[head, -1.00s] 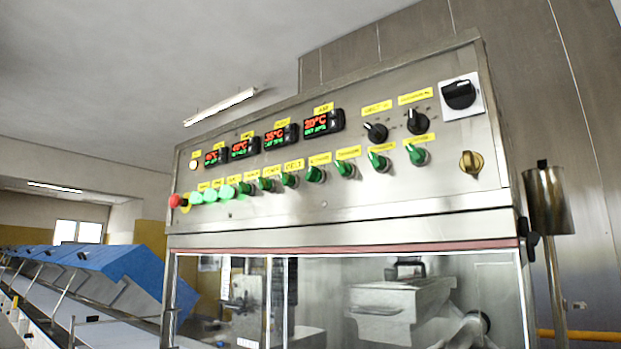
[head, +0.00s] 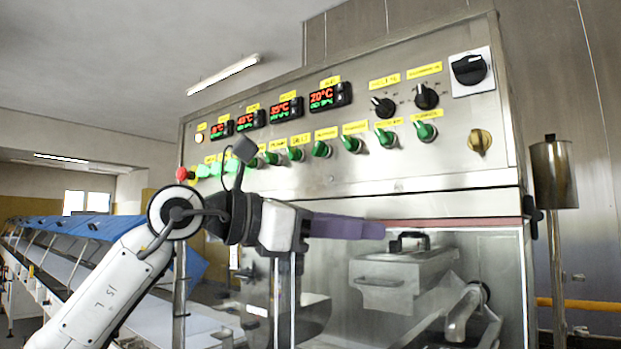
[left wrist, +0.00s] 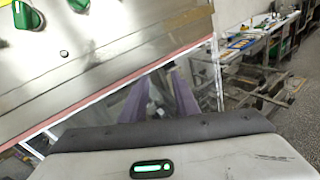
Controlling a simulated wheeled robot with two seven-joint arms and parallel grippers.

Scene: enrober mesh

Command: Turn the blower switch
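The steel control panel (head: 345,185) has a row of green rotary switches, such as one under the right end (head: 425,131) and one left of it (head: 385,138). Yellow labels sit above them, too blurred to tell which one marks the blower. My left gripper (head: 380,230) points right, just below the panel's lower edge in the picture, apart from the switches. Its two purple fingers show spread and empty in the left wrist view (left wrist: 160,90), where two green switches (left wrist: 24,14) show at top left. My right gripper is not in view.
Black knobs (head: 426,96), a black main switch (head: 469,69), a yellow knob (head: 480,141) and a red button (head: 182,174) are also on the panel. Clear windows and a machine (head: 395,275) lie below. A steel cylinder (head: 553,175) stands at the right.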

